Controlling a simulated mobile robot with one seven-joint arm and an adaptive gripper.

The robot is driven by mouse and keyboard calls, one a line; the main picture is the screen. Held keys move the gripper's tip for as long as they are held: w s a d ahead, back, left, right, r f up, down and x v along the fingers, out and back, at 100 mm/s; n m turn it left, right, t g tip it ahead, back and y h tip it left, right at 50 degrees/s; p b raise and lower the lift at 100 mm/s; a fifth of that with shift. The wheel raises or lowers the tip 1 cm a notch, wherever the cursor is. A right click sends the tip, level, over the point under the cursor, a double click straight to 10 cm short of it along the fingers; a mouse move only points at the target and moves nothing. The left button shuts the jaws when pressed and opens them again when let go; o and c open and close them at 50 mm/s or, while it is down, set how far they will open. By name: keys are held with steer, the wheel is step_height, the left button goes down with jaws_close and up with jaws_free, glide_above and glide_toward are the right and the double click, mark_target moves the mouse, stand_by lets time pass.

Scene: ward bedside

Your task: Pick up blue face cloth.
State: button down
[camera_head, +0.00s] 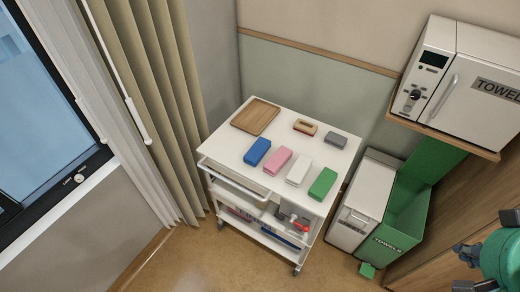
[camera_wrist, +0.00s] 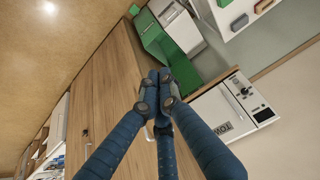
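The blue face cloth (camera_head: 257,151) is a folded block lying on the white cart's top (camera_head: 228,150), at the left end of a row with pink (camera_head: 277,160), white (camera_head: 298,170) and green (camera_head: 323,184) cloths. It does not show in the wrist view. My gripper (camera_wrist: 160,88) has blue segmented fingers whose tips meet, with nothing visible between them. In the head view, part of my arm's end shows at the lower right edge, well right of the cart and apart from the cloth.
A wooden tray (camera_head: 255,116), a small wooden holder (camera_head: 305,127) and a grey block (camera_head: 335,139) lie behind the cloths. A towel cabinet (camera_head: 460,75) on a shelf, a white bin (camera_head: 361,205) and a green towel bin (camera_head: 402,215) stand right of the cart. Curtains (camera_head: 150,80) hang left.

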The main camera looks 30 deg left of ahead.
steer(key=shift+c, duration=0.4)
jaws_free()
steer(key=shift+r, duration=0.1)
